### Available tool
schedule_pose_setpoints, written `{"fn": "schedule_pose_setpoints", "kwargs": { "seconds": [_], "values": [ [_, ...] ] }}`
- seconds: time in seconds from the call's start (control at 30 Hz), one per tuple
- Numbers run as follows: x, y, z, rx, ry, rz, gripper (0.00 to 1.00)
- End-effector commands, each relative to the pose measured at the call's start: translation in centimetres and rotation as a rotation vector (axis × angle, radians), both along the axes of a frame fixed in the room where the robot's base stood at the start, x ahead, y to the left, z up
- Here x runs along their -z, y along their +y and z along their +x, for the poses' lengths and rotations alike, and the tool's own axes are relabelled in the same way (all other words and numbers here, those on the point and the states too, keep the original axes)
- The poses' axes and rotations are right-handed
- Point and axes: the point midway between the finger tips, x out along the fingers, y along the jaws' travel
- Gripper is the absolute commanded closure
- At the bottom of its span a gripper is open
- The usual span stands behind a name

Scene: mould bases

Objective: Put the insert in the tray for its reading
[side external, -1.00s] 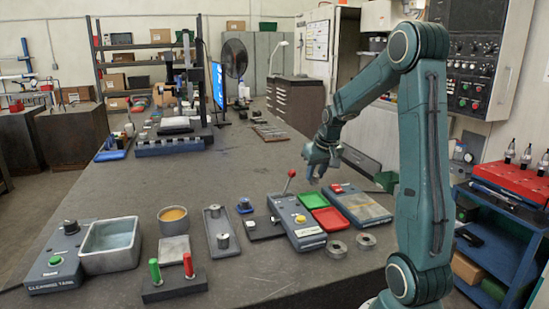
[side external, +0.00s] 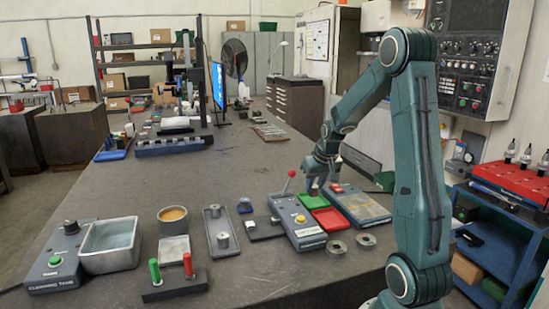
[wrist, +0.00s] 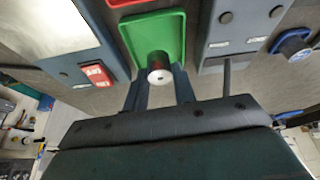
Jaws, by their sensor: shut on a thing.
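My gripper (side external: 314,187) is low over the green tray (side external: 309,203). In the wrist view my gripper (wrist: 161,90) is shut on the insert (wrist: 160,68), a small silvery metal cylinder with a dark hole in its end face. The insert shows in front of the near end of the green tray (wrist: 168,36); whether it touches the tray floor I cannot tell. In the side view the insert is too small to make out clearly. The red tray (side external: 333,219) lies just in front of the green one, and its edge shows in the wrist view (wrist: 122,3).
A gauge box (side external: 297,222) with a yellow button and red-knobbed lever stands left of the trays. A box with a flat grey plate (side external: 362,207) stands to their right.

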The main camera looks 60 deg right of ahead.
Motion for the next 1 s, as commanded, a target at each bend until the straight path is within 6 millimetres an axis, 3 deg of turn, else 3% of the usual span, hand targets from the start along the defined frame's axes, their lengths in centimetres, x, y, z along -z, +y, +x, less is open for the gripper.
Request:
{"fn": "schedule_pose_setpoints", "kwargs": {
  "seconds": [0.33,0.8,0.83,0.93,1.0],
  "values": [
    [1.8,0.0,0.0,0.0,0.0,0.0,1.0],
    [2.1,0.0,0.0,0.0,-0.002,-0.001,1.0],
    [2.1,0.0,0.0,0.0,-0.002,-0.001,0.7],
    [2.1,0.0,0.0,0.0,-0.002,-0.001,0.5],
    [2.1,0.0,0.0,0.0,-0.002,-0.001,0.48]
  ]
}}
